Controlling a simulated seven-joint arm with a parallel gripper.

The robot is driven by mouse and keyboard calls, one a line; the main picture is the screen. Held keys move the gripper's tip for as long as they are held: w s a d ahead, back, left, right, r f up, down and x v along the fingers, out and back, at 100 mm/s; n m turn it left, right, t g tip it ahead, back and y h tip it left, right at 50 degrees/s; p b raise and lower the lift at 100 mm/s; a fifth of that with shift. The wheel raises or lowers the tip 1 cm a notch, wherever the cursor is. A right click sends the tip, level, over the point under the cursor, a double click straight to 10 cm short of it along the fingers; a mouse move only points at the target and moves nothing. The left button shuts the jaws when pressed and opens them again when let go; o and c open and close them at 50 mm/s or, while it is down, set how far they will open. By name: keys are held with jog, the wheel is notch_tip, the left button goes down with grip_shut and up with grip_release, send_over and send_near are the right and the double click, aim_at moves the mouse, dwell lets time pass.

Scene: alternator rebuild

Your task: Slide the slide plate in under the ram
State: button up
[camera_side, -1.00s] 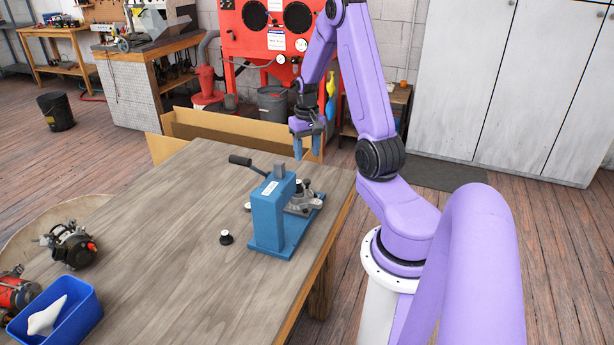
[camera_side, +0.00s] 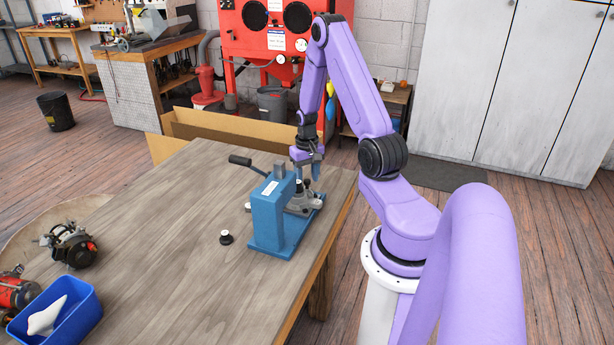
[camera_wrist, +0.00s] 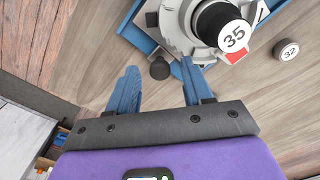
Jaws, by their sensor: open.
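The blue arbor press (camera_side: 268,220) stands near the table's right edge, with its black lever (camera_side: 240,160) pointing up and left. A grey slide plate (camera_side: 300,206) with a grey housing on it sits at the press base; how far it lies under the ram is hard to tell. In the wrist view the grey housing (camera_wrist: 180,25) carries a black cylinder (camera_wrist: 222,27) marked 35. A small dark knob (camera_wrist: 159,70) sits at the near edge, just ahead of and between my fingertips. My gripper (camera_side: 308,174) is open and low beside the press; it also shows in the wrist view (camera_wrist: 156,82).
A black puck (camera_side: 226,238) marked 32 in the wrist view (camera_wrist: 286,50) lies left of the press. An alternator (camera_side: 70,245) and a blue bin (camera_side: 60,315) are at the table's left. A cardboard box (camera_side: 235,128) stands behind the table.

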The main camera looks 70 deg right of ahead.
grip_shut()
jog(key=a, duration=0.7)
jog(key=shift+a, duration=0.3)
grip_release()
notch_tip(320, 180, up, 18)
jog(key=shift+f, duration=0.25)
dwell(0.4)
